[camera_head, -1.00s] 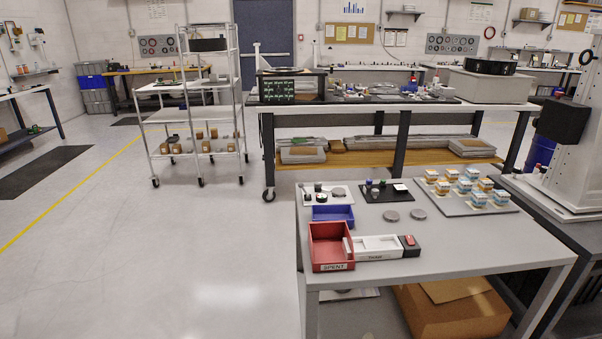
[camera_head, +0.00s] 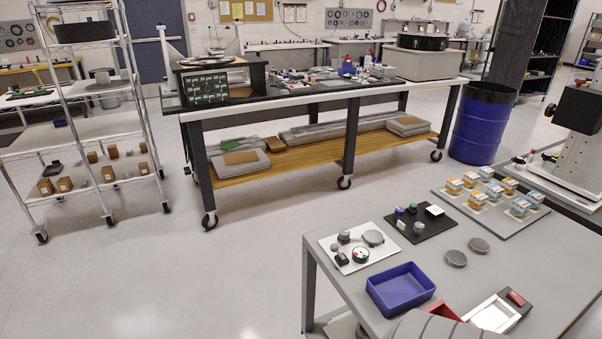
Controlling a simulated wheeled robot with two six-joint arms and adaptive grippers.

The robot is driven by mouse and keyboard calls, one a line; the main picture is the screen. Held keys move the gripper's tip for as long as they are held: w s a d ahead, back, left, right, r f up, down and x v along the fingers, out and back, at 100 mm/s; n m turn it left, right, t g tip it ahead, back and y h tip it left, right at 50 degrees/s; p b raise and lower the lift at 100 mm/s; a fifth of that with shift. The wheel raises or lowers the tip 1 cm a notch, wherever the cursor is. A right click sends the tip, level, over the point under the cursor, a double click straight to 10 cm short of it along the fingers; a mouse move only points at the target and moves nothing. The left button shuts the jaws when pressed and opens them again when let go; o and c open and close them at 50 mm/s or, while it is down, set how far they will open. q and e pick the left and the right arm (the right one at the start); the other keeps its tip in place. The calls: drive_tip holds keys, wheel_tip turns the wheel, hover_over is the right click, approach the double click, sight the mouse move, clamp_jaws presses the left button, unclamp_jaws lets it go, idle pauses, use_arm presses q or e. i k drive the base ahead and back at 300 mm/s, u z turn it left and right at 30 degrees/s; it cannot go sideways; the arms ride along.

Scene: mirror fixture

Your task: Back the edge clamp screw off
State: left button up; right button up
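I cannot make out an edge clamp screw in the head view. A wheeled workbench (camera_head: 330,98) stands in the middle, with a black box with a green-marked front (camera_head: 208,86) at its left end. A flat round piece (camera_head: 206,62) lies on top of that box. White uprights (camera_head: 168,58) rise beside and behind it. I cannot tell whether these belong to the mirror fixture. Neither of my grippers shows. A grey rounded shape at the bottom edge is cut off.
A grey table (camera_head: 400,270) in front holds a blue bin (camera_head: 401,289), a white plate with small parts (camera_head: 357,247), a black mat (camera_head: 421,225) and a tray of small boxes (camera_head: 492,209). A wire cart (camera_head: 85,133) stands left, a blue barrel (camera_head: 483,125) right. Floor between is clear.

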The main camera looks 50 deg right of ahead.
sight(344, 233)
drive_tip(key=i, duration=1)
drive_tip(key=z, duration=3.2)
drive_tip(key=i, duration=0.5)
drive_tip(key=u, duration=0.05)
